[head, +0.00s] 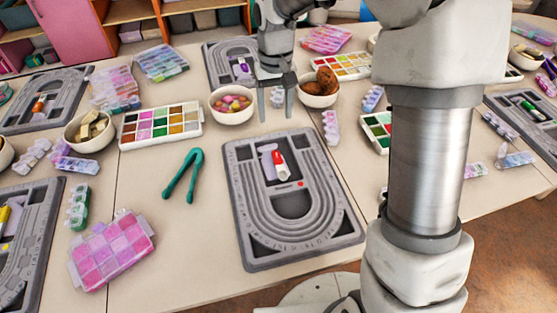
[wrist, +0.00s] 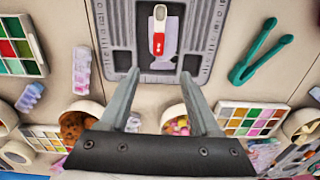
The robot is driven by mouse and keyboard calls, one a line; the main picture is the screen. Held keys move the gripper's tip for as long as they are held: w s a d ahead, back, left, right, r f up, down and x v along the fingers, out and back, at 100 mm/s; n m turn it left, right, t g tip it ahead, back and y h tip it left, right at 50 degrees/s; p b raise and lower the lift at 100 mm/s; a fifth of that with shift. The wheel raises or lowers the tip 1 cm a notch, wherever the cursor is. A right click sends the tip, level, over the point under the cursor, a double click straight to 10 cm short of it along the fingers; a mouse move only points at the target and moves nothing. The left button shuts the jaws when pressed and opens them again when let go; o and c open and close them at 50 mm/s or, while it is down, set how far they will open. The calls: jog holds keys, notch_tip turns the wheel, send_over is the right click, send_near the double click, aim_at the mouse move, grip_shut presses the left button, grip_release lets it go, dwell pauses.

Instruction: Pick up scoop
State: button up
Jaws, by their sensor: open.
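A small red and white scoop (head: 279,165) lies in the upper recess of the grey bead board (head: 246,228) in the middle of the table. In the wrist view the scoop (wrist: 158,32) is at the top centre, with its red end toward my gripper. My gripper (head: 276,113) is open and empty. In the head view it hangs beyond the far edge of that board, between two bowls. In the wrist view the fingertips (wrist: 160,75) are apart, and the scoop shows beyond the gap between them. Nothing hides the scoop.
A bowl of colourful beads (head: 232,104) stands left of my gripper and a bowl of brown pieces (head: 319,87) right of it. Green tweezers (head: 184,175) lie left of the board. Other boards, bead boxes and a paint-like palette (head: 160,126) surround it.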

jog(key=b, duration=0.2)
send_over(277, 156)
notch_tip(277, 156, down, 10)
jog(key=shift+w+a+r, duration=0.15)
notch_tip(277, 156, down, 5)
jog(key=shift+f+b, duration=0.1)
jog(key=shift+b, duration=0.85)
grip_shut()
